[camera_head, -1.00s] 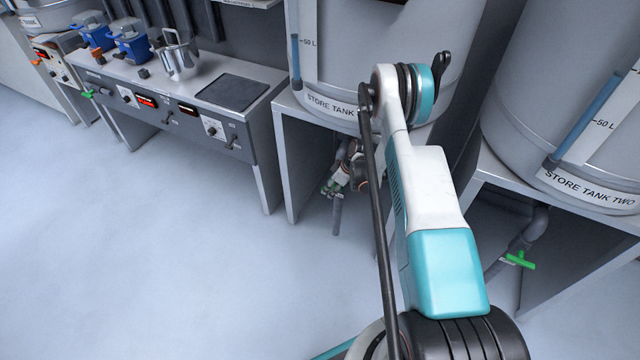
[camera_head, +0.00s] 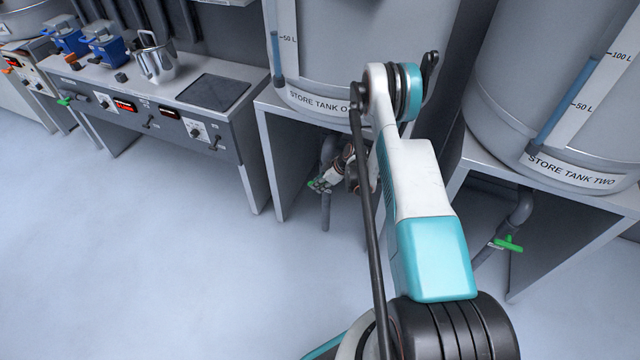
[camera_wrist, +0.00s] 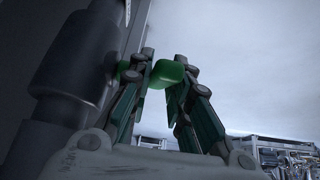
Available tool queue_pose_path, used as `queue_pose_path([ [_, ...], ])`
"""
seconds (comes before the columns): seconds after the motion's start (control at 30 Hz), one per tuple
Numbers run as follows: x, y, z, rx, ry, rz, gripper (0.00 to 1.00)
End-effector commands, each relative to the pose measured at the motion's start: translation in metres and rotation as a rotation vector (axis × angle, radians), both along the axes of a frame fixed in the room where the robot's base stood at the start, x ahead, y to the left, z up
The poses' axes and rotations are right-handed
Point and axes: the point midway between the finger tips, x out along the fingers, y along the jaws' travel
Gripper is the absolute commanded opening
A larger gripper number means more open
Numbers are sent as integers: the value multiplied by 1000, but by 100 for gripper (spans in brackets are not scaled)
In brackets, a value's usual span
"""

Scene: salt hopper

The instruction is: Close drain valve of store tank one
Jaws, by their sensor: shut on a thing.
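Store tank one (camera_head: 345,60) is a large grey tank on a stand in the head view, partly covered by my arm. Its grey drain pipe (camera_head: 326,210) hangs under the stand. My gripper (camera_head: 318,185) is at that pipe, small and partly hidden behind my arm. In the wrist view the green valve handle (camera_wrist: 166,73) sits between the fingertips of my gripper (camera_wrist: 160,76), which is shut on it. The dark pipe (camera_wrist: 75,75) stands just left of the fingers. The handle's exact angle to the pipe is hard to tell.
Store tank two (camera_head: 560,110) stands at the right, with its own green drain handle (camera_head: 509,243) below. A bench (camera_head: 190,125) with a steel jug (camera_head: 154,58) and blue devices is at the left. The pale floor (camera_head: 130,260) in front is clear.

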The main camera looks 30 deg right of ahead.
Motion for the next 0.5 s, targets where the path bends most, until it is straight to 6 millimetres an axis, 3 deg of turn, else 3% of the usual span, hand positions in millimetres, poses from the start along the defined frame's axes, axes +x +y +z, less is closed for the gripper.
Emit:
queue_pose_path([
  [0.47, -1, -1, -1, 57, -76, 0, 0],
  [0.5, -1, -1, -1, 57, -75, 0, 20],
])
